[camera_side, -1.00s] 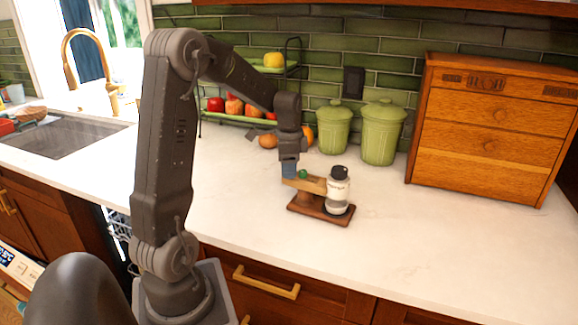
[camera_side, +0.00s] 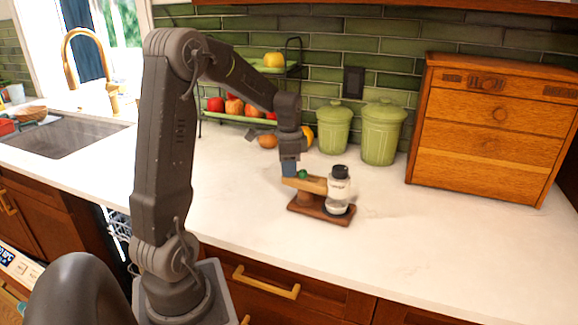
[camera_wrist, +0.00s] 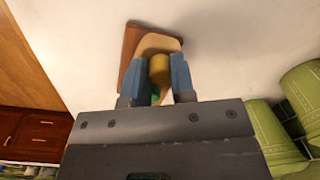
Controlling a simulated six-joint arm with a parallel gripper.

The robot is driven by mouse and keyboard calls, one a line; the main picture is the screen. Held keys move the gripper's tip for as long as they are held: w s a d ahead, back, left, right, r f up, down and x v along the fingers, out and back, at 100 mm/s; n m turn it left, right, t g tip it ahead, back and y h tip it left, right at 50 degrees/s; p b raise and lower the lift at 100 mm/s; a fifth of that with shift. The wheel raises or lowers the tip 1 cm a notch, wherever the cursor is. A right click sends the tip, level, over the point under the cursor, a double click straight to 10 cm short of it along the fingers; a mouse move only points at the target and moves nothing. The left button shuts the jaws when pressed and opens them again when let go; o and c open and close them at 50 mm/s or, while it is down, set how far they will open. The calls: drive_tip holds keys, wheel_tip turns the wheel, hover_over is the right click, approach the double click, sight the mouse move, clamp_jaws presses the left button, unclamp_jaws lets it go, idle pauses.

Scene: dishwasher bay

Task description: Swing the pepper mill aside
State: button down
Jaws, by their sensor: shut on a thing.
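The pepper mill (camera_side: 338,191), clear and pale with a black cap, stands upright at the right end of a dark wooden base (camera_side: 306,209) on the counter. A light wooden arm (camera_side: 314,186) with a green ball (camera_side: 303,174) reaches from the left of the base to the mill. My gripper (camera_side: 289,171) is at the arm's left end. In the wrist view, the blue fingers of my gripper (camera_wrist: 166,78) are shut on a mustard-coloured rounded post (camera_wrist: 159,68) above the light wooden arm (camera_wrist: 157,43). I cannot make out the mill in the wrist view.
Two green lidded canisters (camera_side: 381,133) stand behind the base, with a wooden drawer chest (camera_side: 492,130) to the right. The counter (camera_side: 440,255) is clear in front and right.

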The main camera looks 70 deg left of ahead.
drive_tip(key=n, duration=0.1)
drive_tip(key=d+n, duration=0.1)
drive_tip(key=n, duration=0.1)
drive_tip(key=s+n, duration=0.1)
drive_tip(key=shift+d+n, duration=0.3)
drive_tip(key=shift+w+d+n+g, duration=0.15)
drive_tip(key=shift+d+n, duration=0.7)
drive_tip(key=shift+n, duration=1.3)
drive_tip(key=shift+w+d+n+g, duration=0.15)
drive_tip(key=shift+d+n, duration=0.75)
drive_tip(key=shift+n, duration=1.3)
drive_tip(key=shift+w+d+n, duration=0.15)
drive_tip(key=shift+d+n, duration=0.7)
drive_tip(key=shift+n, duration=1.3)
drive_tip(key=c, duration=0.9)
unclamp_jaws()
drive_tip(key=shift+c, duration=0.2)
wheel_tip(320, 180, up, 14)
drive_tip(key=shift+w, duration=0.25)
